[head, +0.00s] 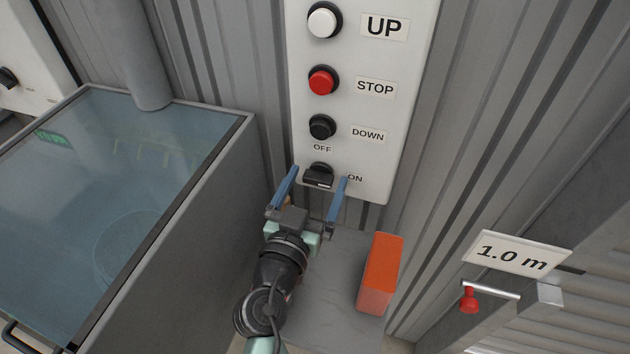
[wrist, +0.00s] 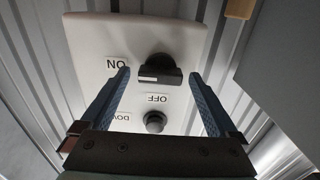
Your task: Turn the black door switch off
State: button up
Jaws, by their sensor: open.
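The black door switch (head: 318,174) is a rotary knob with a bar handle, low on the white control panel (head: 370,185). OFF is printed above it and ON to its right. In the wrist view the switch (wrist: 161,66) appears upside down, its bar lying roughly crosswise with a white mark at the end towards ON. My gripper (head: 318,175) is open, with one blue finger on each side of the switch. In the wrist view the gripper's fingertips (wrist: 160,74) stand apart with visible gaps to the bar. I cannot tell their exact depth to it.
Above the switch are a black DOWN button (head: 321,127), a red STOP button (head: 321,81) and a white UP button (head: 323,20). A glass-topped grey cabinet (head: 190,215) stands left. An orange block (head: 380,275) and a red-handled lever (head: 469,299) are right.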

jog(key=c, duration=1.4)
jog(key=shift+n, duration=0.3)
jog(key=n+b, duration=0.1)
jog(key=n, duration=0.2)
jog(key=shift+a+f+n, duration=0.1)
jog(key=shift+n, duration=0.2)
jog(key=n, duration=0.4)
jog(key=shift+n, duration=0.3)
jog(key=n, duration=0.4)
jog(key=shift+a+n, duration=0.1)
jog(key=shift+n, duration=0.2)
jog(key=shift+f+n+p, duration=0.1)
jog(key=shift+n+p, duration=0.7)
jog(key=shift+n, duration=1.5)
